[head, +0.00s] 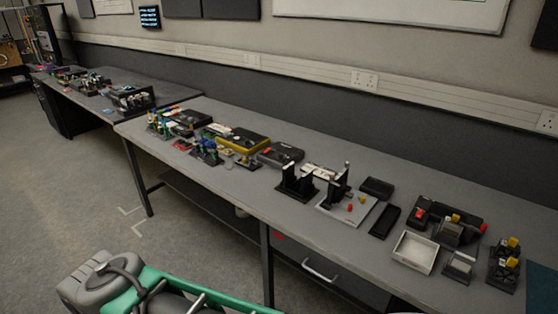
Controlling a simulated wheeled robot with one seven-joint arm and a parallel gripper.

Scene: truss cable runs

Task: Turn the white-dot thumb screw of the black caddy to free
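The black caddy cannot be singled out with certainty, because several dark holders stand on the long grey bench. One candidate is a black holder (455,230) with yellow and red parts at the bench's right. Others are an upright black stand (297,181) near the middle and a small black unit with yellow knobs (505,265) at the far right. No white-dot thumb screw can be made out at this size, so its setting cannot be told. My gripper is not in view.
The long bench (395,270) runs along the wall, with a second bench (75,105) beyond its left end. A white open tray (415,252) and flat black boxes (384,222) lie toward the right. Coloured gear crowds the left half. Floor (70,200) left of the bench is clear.

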